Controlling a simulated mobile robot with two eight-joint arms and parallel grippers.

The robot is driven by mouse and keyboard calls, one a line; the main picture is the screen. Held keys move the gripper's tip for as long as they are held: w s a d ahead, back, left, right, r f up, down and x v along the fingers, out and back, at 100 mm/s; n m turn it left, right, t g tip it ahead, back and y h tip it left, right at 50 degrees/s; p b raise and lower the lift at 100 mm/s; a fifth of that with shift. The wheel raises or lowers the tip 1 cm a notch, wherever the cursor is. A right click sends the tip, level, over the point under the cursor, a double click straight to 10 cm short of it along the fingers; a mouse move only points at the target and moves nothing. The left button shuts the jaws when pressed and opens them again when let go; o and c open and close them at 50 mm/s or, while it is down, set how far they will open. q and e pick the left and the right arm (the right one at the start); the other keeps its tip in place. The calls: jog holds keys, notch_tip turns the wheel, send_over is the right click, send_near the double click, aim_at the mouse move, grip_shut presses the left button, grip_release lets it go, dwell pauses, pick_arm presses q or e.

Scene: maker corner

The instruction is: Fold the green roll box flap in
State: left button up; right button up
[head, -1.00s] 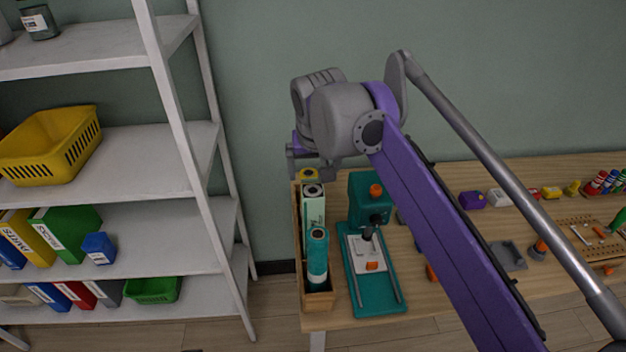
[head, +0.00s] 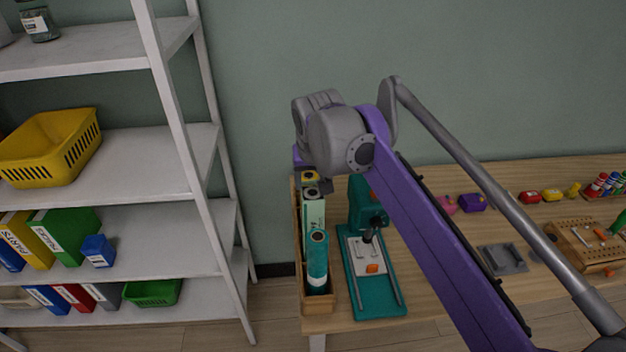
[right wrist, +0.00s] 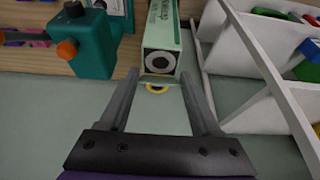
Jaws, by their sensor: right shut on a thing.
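The green roll box (head: 314,212) is a long pale green box in the wooden rack at the table's left end. In the right wrist view its square end (right wrist: 161,62), with a dark round roll end in it, faces me. A thin pale green flap (right wrist: 160,82) sticks out at that end, with a yellow ring showing behind it. My right gripper (right wrist: 160,76) has its fingers on both sides of this end, shut on the box. In the head view my right gripper (head: 308,178) is partly hidden by its own wrist. My left gripper is not in view.
A teal roll (head: 317,262) stands in the front of the wooden rack (head: 319,303). A teal press (head: 374,300) stands close to its right. A white shelf unit (head: 172,228) stands to the left, and the wall is close behind.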

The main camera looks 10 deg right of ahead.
jog(key=shift+c, duration=1.4)
jog(key=shift+s+f+t+b, duration=0.3)
jog(key=shift+f+t+b, duration=0.1)
jog(key=shift+t, duration=0.3)
jog(key=shift+s+f+t, duration=0.15)
jog(key=shift+s+t, duration=0.1)
jog(key=shift+t, duration=0.45)
jog(key=o, duration=1.4)
jog(key=v, duration=1)
jog(key=shift+s+r+p, duration=0.2)
jog(key=shift+r+p, duration=0.1)
jog(key=shift+r, duration=0.05)
